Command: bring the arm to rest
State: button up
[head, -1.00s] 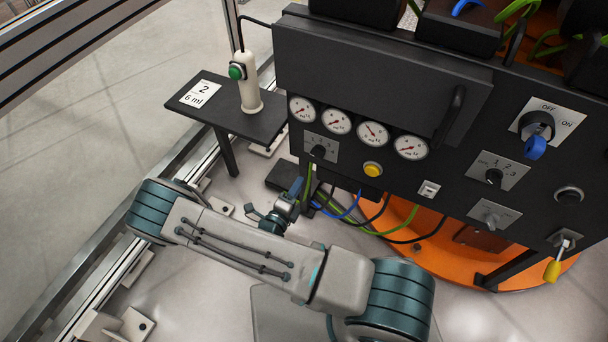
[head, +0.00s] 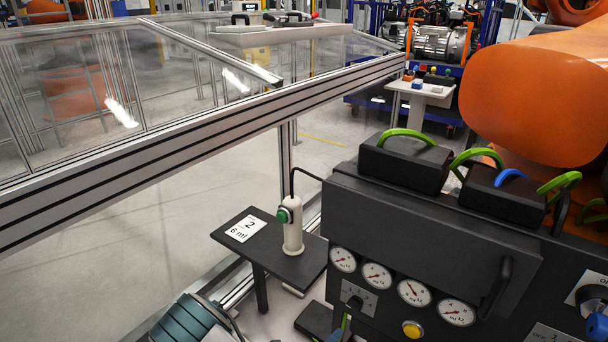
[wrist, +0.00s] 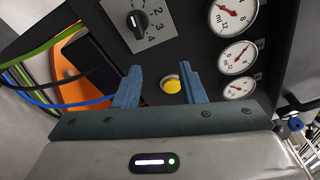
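My gripper (wrist: 161,68) shows in the wrist view with its two blue fingers apart and nothing held between them. Its fingers point toward the black control panel (wrist: 185,45). A yellow button (wrist: 171,84) appears between the fingers; I cannot tell how far it is from them. In the head view only a teal joint of my arm (head: 190,320) shows at the bottom edge, left of the panel. The gripper is not clearly visible there.
The panel carries a selector knob (wrist: 136,22), several gauges (head: 376,276) and the yellow button (head: 412,329). A small black table (head: 290,268) holds a cream post with a green button (head: 292,225). A railed fence (head: 150,160) runs along the left.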

jog(key=s+d+r+m+g+y+p, duration=0.1)
jog(key=s+d+r+m+g+p, duration=0.25)
jog(key=r+m+g, duration=0.6)
jog(key=s+d+r+m+g+y+p, duration=0.1)
jog(key=s+d+r+m+g+p, duration=0.3)
jog(key=r+m, duration=1)
jog(key=s+r+m+t+y+p, duration=0.2)
jog(key=s+r+m+y, duration=0.2)
jog(key=r+m, duration=0.5)
jog(key=s+r+m+t+y+p, duration=0.2)
jog(key=r+m+y, duration=0.4)
jog(key=r+m, duration=0.3)
notch_tip(320, 180, up, 3)
jog(key=shift+s+r+p, duration=0.1)
jog(key=shift+s+p, duration=0.35)
jog(key=shift+s, duration=0.7)
